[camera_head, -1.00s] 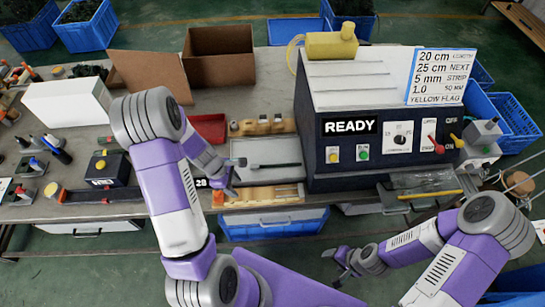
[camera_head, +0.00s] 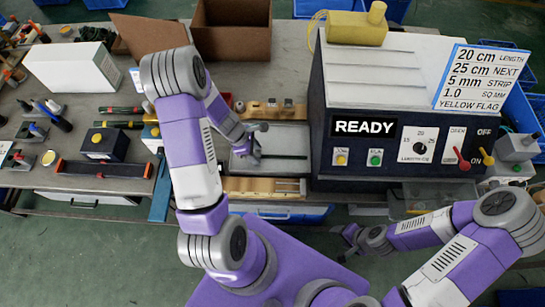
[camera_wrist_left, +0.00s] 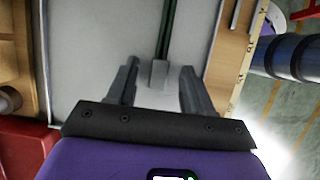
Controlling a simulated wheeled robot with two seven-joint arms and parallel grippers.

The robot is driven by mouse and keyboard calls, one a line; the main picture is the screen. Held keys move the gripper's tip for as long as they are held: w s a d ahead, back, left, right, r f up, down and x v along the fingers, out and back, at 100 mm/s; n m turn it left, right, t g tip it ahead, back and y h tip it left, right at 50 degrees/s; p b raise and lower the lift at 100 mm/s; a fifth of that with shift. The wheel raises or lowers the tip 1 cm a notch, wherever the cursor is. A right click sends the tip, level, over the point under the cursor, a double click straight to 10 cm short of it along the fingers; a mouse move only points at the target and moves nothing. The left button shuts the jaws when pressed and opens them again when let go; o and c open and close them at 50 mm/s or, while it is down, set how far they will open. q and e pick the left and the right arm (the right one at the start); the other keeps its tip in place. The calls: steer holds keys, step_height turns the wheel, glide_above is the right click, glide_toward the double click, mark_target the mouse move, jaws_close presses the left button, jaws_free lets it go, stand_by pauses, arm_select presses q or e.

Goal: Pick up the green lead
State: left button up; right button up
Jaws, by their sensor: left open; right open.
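A dark green lead (camera_head: 285,157) lies in the grey metal tray (camera_head: 290,136) in front of the machine. In the left wrist view the lead (camera_wrist_left: 168,30) runs down from the top edge to a small grey end piece (camera_wrist_left: 158,74). My left gripper (camera_head: 248,152) is open over the left part of the tray. In the left wrist view its two fingers (camera_wrist_left: 158,85) stand apart on either side of the lead's grey end, with gaps to both. My right gripper (camera_head: 345,238) is open and empty, away from the lead, in front of the bench.
A dark machine (camera_head: 405,130) marked READY stands right of the tray. Wooden fixtures lie behind (camera_head: 285,108) and in front (camera_head: 262,187) of the tray. A red bin (camera_wrist_left: 25,150) shows at lower left in the wrist view. An open cardboard box (camera_head: 232,35) stands behind.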

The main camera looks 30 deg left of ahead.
arm_select(q)
steer(key=shift+f, duration=0.1)
jaws_close()
stand_by(0.4)
